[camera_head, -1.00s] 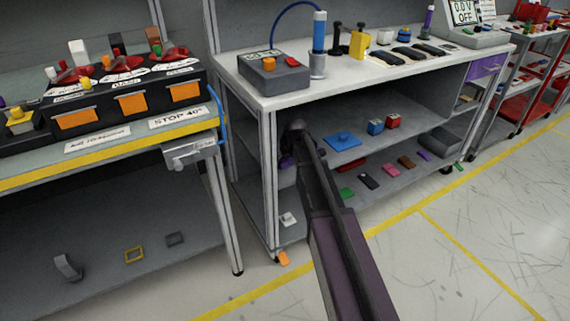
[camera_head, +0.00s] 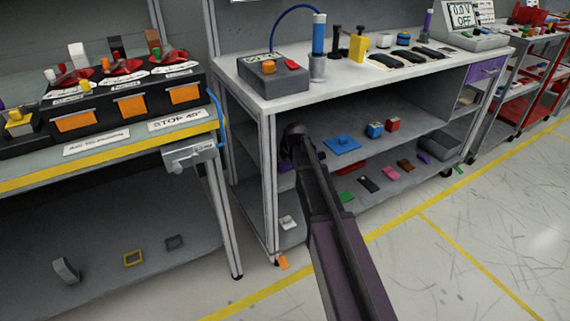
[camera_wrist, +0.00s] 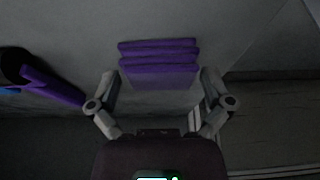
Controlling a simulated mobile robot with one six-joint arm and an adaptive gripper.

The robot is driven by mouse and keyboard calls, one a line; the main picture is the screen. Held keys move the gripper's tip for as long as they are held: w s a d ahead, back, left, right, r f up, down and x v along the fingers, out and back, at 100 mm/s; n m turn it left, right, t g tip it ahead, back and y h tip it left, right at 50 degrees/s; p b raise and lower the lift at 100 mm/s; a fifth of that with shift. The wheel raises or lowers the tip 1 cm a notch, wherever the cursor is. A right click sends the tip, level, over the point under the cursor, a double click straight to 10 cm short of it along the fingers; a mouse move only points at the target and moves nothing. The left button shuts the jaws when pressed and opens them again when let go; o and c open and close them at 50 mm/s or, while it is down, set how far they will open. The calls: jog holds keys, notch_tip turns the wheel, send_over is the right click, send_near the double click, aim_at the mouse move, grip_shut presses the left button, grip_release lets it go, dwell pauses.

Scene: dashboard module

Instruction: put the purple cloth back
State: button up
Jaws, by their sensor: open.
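A purple folded cloth (camera_wrist: 160,72), with several stacked layers, lies straight ahead in the wrist view. My gripper (camera_wrist: 158,85) is open, with one finger to each side of the cloth's near part. I cannot tell whether the fingers touch it. In the head view my arm reaches into the bench's shelf space, and the arm hides the gripper. A small purple patch (camera_head: 287,166) shows just left of the arm there; I cannot tell if it is the same cloth.
Another purple object (camera_wrist: 52,87) lies left in the wrist view. The bench's lower shelves hold a blue plate (camera_head: 342,145), blue and red blocks (camera_head: 375,130) and several small coloured pieces. A bench leg (camera_head: 269,190) stands left of my arm. The right floor is open.

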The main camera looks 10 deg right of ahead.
aim_at(287, 165)
jog(key=shift+r, duration=0.1)
jog(key=p+v, duration=0.5)
jog(key=shift+s+r, duration=0.2)
jog(key=shift+r, duration=0.1)
jog(key=s+d, duration=0.3)
jog(key=s, duration=0.8)
jog(key=shift+d+f, duration=0.25)
jog(key=shift+d, duration=0.1)
jog(key=s+a+m+g, duration=0.1)
jog(key=s+a+g, duration=0.1)
jog(key=s, duration=0.6)
jog(key=s+a+f+m+g+h, duration=0.1)
jog(key=s+a+m+g, duration=0.1)
jog(key=s, duration=0.5)
jog(key=shift+s+f+m, duration=0.2)
jog(key=shift+s+m, duration=0.1)
jog(key=shift+s, duration=0.1)
